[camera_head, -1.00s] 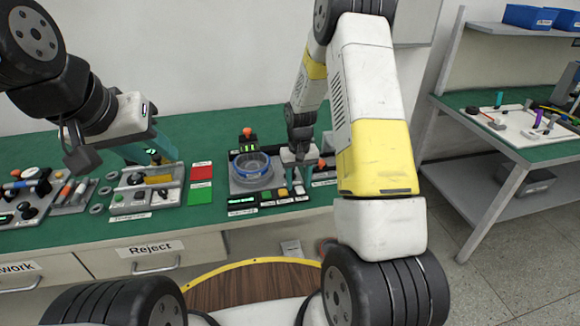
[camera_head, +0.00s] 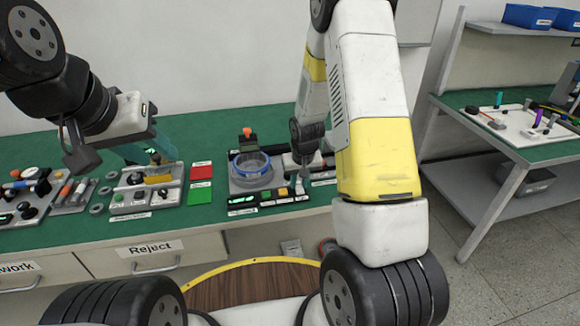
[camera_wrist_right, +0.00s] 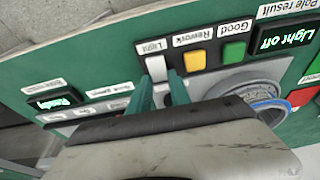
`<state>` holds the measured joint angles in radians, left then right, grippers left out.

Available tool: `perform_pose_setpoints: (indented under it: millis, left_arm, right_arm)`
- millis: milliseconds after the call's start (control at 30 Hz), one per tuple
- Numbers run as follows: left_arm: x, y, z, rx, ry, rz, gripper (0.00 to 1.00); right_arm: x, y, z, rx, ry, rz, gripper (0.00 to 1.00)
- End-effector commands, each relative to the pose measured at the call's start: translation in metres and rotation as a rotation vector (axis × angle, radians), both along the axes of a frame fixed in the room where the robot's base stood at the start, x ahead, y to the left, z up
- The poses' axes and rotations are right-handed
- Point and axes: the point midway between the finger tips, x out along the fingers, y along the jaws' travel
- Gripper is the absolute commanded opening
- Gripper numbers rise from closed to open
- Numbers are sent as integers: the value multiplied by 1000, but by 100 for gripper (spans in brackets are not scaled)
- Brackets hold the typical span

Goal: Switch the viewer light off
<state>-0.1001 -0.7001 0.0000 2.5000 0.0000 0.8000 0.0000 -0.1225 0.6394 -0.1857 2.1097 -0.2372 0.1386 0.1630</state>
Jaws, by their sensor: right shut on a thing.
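The viewer station has a round blue-rimmed viewer (camera_head: 251,166) on a grey base, with a panel along its front. In the right wrist view, its display (camera_wrist_right: 286,38) reads "Light off". In the head view my right gripper (camera_head: 302,176) is at the panel's right end. My left gripper (camera_head: 158,150) is above the middle fixture; its finger gap is unclear.
A fixture with a yellow part (camera_head: 158,179), a red pad (camera_head: 202,172) and a green pad (camera_head: 201,193) lie left of the viewer. An orange-topped device (camera_head: 248,137) stands behind the viewer. Another display (camera_wrist_right: 56,101) shows in the right wrist view.

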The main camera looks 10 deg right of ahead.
Motion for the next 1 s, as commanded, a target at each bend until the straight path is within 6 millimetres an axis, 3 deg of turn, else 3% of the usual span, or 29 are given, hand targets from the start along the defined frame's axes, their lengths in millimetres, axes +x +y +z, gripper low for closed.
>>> perform_pose_setpoints:
  millis: [400, 433, 533, 867, 1000]
  left_arm:
    - [0, 0, 0, 0, 0, 0, 36]
    - [0, 0, 0, 0, 0, 0, 36]
    - [0, 0, 0, 0, 0, 0, 36]
    - [0, 0, 0, 0, 0, 0, 36]
    - [0, 0, 0, 0, 0, 0, 36]
  right_arm:
    - [-1, 0, 1, 1, -34, 0, 0]
    - [-1, 0, 1, 1, -34, 0, 28]
    - [-1, 0, 1, 1, -33, 0, 45]
    - [-1, 0, 2, 1, -33, 0, 45]
    - [-5, 0, 17, 2, -35, -1, 45]
